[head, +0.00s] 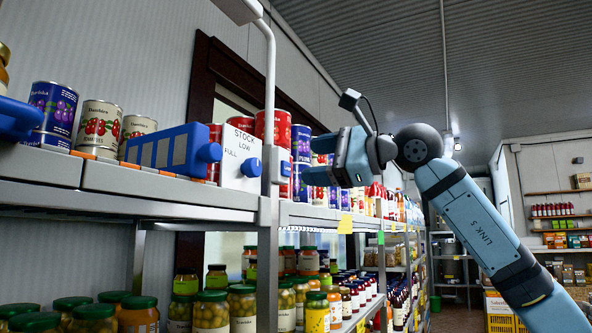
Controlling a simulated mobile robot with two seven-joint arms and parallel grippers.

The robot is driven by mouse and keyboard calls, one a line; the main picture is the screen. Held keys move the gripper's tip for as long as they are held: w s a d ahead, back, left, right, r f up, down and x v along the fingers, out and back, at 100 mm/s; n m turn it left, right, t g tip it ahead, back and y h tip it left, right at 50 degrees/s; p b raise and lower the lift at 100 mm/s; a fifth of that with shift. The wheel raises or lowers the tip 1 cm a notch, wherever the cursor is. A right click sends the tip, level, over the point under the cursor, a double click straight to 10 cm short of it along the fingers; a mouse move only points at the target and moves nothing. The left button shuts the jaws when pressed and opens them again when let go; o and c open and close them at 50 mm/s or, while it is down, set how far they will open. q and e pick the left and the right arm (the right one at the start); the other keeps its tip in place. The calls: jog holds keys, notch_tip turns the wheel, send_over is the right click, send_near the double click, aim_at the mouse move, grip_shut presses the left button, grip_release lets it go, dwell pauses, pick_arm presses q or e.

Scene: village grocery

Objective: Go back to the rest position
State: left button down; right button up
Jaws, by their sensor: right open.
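My right gripper (322,160) is in the middle of the head view, at the end of my blue right arm (475,225), which comes in from the lower right. It points left toward the upper shelf's cans, and its jaws are open. Nothing shows held between them. Cans behind it are partly hidden, so I cannot tell how close it is to them. My left gripper is not in view.
A grey shelf unit (170,188) with a front post (268,235) runs along the left. It holds cans (98,125), a blue shelf fitting (170,150) and a white stock sign (240,158). Jars (211,311) fill the shelf below. A yellow crate (503,312) stands in the right background.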

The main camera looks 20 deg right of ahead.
jog(key=shift+s+d, duration=0.2)
jog(key=shift+s, duration=0.15)
dwell(0.3)
